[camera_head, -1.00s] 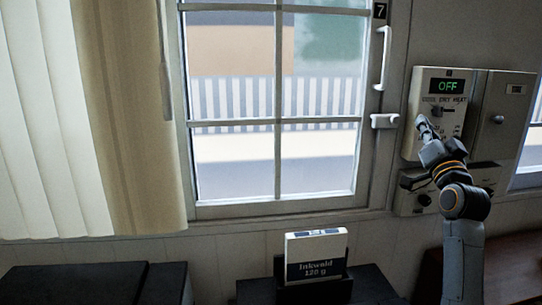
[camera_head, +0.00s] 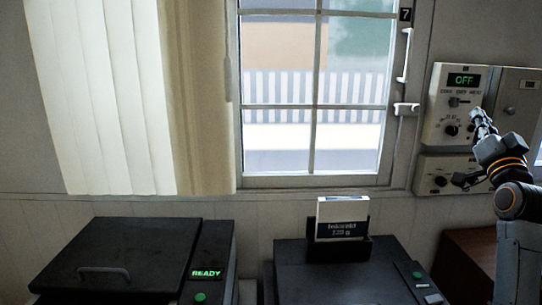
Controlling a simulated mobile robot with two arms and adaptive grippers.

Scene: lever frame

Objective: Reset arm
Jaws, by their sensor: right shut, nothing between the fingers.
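My right gripper (camera_head: 478,118) is shut and empty. It is at the right of the head view, in front of a wall-mounted control panel (camera_head: 440,105). The panel has a green "OFF" display (camera_head: 464,80), a small lever below it and a dark knob (camera_head: 451,130). The gripper's tip is just right of the knob; I cannot tell whether it touches the panel. My left gripper is not in view.
A black machine (camera_head: 130,250) with a "READY" display stands at the lower left. Another black machine (camera_head: 340,280) bears a boxed pack (camera_head: 341,217). A window (camera_head: 315,110) with a white handle is behind, a curtain (camera_head: 110,100) at left. A lower panel (camera_head: 445,174) is under the control panel.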

